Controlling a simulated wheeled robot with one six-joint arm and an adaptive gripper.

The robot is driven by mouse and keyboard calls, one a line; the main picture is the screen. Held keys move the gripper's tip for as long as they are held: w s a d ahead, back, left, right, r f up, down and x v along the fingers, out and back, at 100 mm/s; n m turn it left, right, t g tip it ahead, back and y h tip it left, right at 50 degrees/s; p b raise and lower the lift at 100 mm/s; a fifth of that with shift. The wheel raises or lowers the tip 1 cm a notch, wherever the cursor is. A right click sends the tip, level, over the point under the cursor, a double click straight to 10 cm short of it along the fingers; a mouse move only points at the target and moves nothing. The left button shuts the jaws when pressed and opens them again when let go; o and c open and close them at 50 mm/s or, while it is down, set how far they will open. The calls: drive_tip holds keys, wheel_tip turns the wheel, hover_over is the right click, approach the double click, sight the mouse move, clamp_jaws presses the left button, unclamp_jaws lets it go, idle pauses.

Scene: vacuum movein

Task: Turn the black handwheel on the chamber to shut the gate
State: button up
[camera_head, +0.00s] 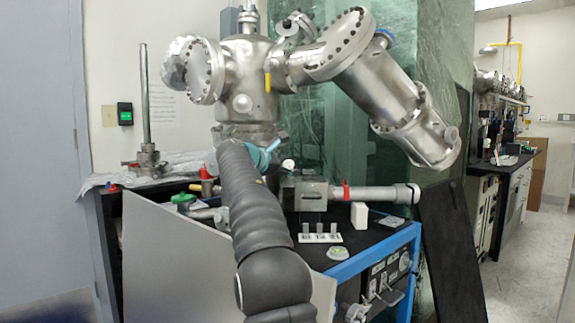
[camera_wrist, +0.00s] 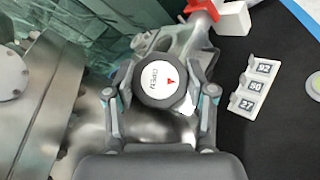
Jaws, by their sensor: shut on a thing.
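The steel chamber (camera_head: 245,75) stands at the back of the bench, with a large flanged pipe reaching right and down. In the wrist view, the handwheel (camera_wrist: 166,82) has a dark rim and a pale round face with lettering and a small red triangle. My gripper (camera_wrist: 166,92) has one finger on each side of the handwheel and is shut on its rim. In the head view, my gripper (camera_head: 262,153) is small and partly behind my arm, low in front of the chamber. The handwheel cannot be made out there.
A pipe with a red clamp (camera_head: 346,190) runs right above the black bench top. A white block (camera_head: 358,215) and a white numbered holder (camera_head: 320,238) stand near the blue front edge (camera_head: 372,255). A green-topped item (camera_head: 183,198) lies at left. A grey panel (camera_head: 175,260) stands in front.

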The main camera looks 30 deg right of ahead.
idle(0.4)
drive_tip(key=o, duration=1.2)
drive_tip(key=shift+c, duration=0.2)
drive_tip(key=shift+a, duration=0.1)
drive_tip(key=v, duration=1.2)
